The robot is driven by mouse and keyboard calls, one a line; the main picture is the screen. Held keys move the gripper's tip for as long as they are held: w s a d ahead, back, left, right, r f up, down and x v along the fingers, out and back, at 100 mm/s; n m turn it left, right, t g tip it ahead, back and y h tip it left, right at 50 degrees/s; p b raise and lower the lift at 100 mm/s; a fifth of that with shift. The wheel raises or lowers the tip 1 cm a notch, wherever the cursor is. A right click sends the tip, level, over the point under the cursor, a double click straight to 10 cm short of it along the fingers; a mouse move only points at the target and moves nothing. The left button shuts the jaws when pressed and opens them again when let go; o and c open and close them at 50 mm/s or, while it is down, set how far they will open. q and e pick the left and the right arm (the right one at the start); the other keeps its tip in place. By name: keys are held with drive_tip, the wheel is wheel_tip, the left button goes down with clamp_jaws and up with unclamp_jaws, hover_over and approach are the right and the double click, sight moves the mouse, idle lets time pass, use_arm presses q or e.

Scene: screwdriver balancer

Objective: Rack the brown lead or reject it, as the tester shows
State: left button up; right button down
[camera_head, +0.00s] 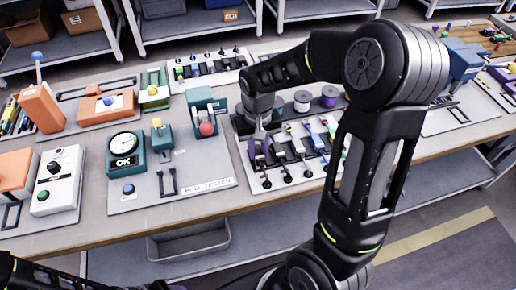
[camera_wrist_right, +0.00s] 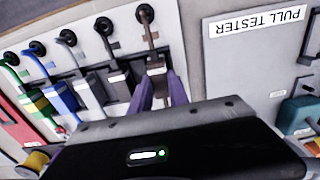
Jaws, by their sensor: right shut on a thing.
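My right gripper (camera_head: 259,156) is over the left end of the lead rack (camera_head: 325,178), with its purple fingers pointing down. In the right wrist view the fingers (camera_wrist_right: 160,88) are shut on the block end of the brown lead (camera_wrist_right: 154,52). The lead's black round end lies at the board's edge, in line with the other leads. The pull tester (camera_head: 208,178) stands left of the rack. Its gauge (camera_head: 123,143) has a white dial and a sign that reads OK. My left gripper is out of view.
Green, blue and grey leads (camera_wrist_right: 62,92) lie beside the brown one. Several spools (camera_head: 302,100) stand behind the rack. A white box with buttons (camera_head: 57,180) and an orange block (camera_head: 41,107) are at the left. A grey bin (camera_head: 188,241) sits below the table edge.

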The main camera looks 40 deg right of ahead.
drive_tip(key=shift+f, duration=0.3)
idle(0.4)
drive_tip(key=c, duration=1.2)
unclamp_jaws()
drive_tip(key=shift+o, duration=0.2)
wheel_tip(320, 180, up, 8)
drive_tip(key=shift+f+b, duration=0.1)
drive_tip(key=shift+b, duration=0.2)
